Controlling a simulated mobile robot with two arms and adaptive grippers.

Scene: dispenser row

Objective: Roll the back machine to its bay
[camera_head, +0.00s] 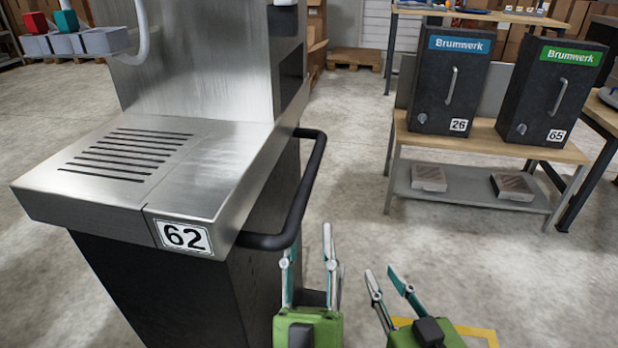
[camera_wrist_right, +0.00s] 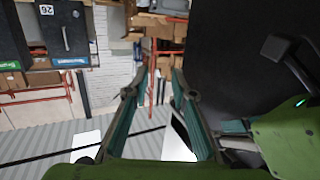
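A tall steel and black machine labelled 62 (camera_head: 185,237) fills the left of the head view, with a slotted drip tray. A black bar handle (camera_head: 305,190) sticks out from its right side. My left gripper (camera_head: 307,245) is beside the handle's near end, its fingers apart; one fingertip is close to the bar, and I cannot tell if it touches. My right gripper (camera_head: 382,273) is open and empty, right of the left one. It also shows open in the right wrist view (camera_wrist_right: 154,80). Part of a yellow floor marking (camera_head: 487,334) shows behind it.
A wooden bench (camera_head: 480,141) at the right holds two black Brumwerk boxes, 26 (camera_head: 447,85) and 65 (camera_head: 548,95). Grey bins (camera_head: 103,40) stand at the far left. The concrete floor between the machine and bench is clear.

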